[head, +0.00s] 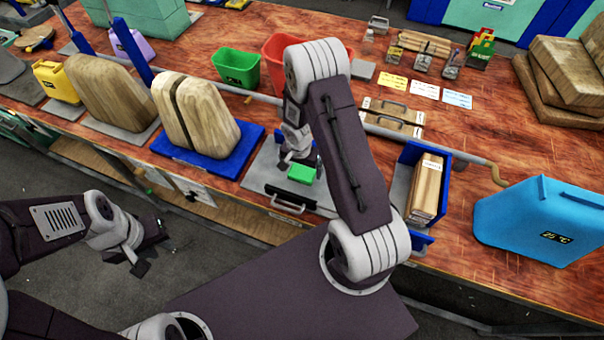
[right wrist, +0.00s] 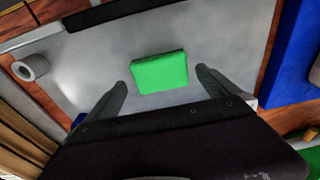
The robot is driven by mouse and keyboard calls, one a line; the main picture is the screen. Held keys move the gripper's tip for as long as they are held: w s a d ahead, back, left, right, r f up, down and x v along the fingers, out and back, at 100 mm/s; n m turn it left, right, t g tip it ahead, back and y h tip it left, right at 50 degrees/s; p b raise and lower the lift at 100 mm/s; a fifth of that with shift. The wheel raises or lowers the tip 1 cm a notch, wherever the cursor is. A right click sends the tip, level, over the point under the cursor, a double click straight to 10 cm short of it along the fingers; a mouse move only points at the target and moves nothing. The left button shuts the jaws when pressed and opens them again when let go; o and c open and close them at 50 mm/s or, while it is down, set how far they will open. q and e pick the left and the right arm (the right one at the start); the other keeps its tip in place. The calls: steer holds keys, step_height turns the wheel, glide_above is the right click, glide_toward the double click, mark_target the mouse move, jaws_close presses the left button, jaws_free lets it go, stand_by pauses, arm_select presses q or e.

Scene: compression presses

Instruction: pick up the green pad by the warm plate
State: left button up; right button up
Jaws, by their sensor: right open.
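The green pad (head: 301,174) lies on a grey metal plate (head: 262,172) near the table's front edge. In the right wrist view the pad (right wrist: 160,72) lies between and just beyond the spread fingertips of my right gripper (right wrist: 161,79). That gripper is open and empty; in the head view my right gripper (head: 293,161) is right behind the pad and partly hidden by my arm. My left gripper (head: 148,255) hangs over the floor at the lower left, away from the table; its finger opening is unclear. I cannot tell which plate is the warm one.
A blue press base with wooden blocks (head: 204,115) stands left of the plate. A blue-walled holder with a wooden block (head: 427,187) stands right of it. A blue bin marked 25 °C (head: 535,220) is further right. Green (head: 236,66) and red bins (head: 276,58) stand behind.

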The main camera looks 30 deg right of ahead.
step_height(320, 180, down, 3)
steer(key=shift+d+r+b, duration=0.15)
steer(key=shift+r+b, duration=0.05)
steer(key=shift+b, duration=0.1)
steer(key=shift+w, duration=0.25)
steer(key=shift+s, duration=0.1)
steer(key=c, duration=1.3)
steer(key=shift+o, duration=0.2)
step_height(320, 180, up, 4)
steer(key=shift+r+p, duration=0.15)
steer(key=shift+p, duration=0.55)
steer(key=s+d+r, duration=0.3)
steer(key=d+r, duration=0.3)
steer(key=d, duration=0.5)
steer(key=shift+s+r, duration=0.25)
steer(key=shift+r, duration=0.1)
